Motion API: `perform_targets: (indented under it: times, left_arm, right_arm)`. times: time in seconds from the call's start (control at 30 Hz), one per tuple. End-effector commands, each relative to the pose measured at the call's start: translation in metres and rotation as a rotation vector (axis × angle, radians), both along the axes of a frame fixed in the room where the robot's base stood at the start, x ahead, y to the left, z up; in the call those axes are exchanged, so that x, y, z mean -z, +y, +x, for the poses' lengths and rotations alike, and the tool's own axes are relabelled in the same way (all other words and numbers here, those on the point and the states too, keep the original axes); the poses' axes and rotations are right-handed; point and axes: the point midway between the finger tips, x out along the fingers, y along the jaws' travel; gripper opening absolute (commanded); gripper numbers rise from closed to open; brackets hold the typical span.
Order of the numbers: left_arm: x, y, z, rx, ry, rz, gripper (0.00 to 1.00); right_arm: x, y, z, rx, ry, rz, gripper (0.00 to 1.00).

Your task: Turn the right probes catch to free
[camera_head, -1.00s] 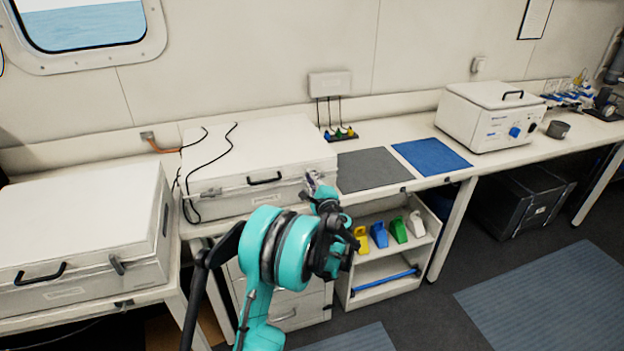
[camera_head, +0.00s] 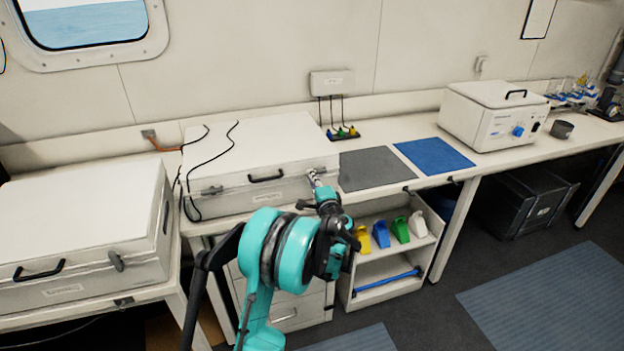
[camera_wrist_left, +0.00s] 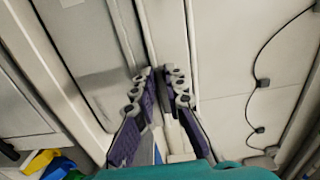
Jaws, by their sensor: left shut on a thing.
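The white probes case (camera_head: 240,150) stands shut on the bench, with black cables over its lid and a black handle on its front. My left gripper (camera_head: 313,176) is at the right end of the case front, where the right probes catch sits. It is shut on that catch, and its fingers hide most of it, so its exact angle cannot be told. In the left wrist view the purple-padded fingers (camera_wrist_left: 165,82) meet at the case edge (camera_wrist_left: 165,35). The left catch (camera_head: 212,190) of the same case is in plain view. My right gripper is out of view.
Another white case (camera_head: 80,225) stands at the left. Right of the probes case lie a grey mat (camera_head: 374,169) and a blue mat (camera_head: 433,155). A shelf with coloured scoops (camera_head: 381,235) is below the bench. A white lidded device (camera_head: 492,115) stands farther right.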

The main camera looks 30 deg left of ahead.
Motion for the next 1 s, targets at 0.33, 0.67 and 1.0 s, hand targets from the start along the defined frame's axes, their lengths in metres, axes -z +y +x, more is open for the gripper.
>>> perform_targets:
  times: [0.33,0.67,1.0]
  left_arm:
    - [0.001,0.0,0.0,-0.001,-0.001,-0.002,0.33]
    - [0.0,-0.002,-0.002,0.0,0.001,-0.001,0.33]
    - [0.0,-0.049,-0.04,0.003,0.001,-0.001,0.33]
  right_arm:
    - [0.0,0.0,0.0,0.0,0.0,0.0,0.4]
    - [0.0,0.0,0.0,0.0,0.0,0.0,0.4]
    - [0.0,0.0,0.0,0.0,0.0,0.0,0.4]
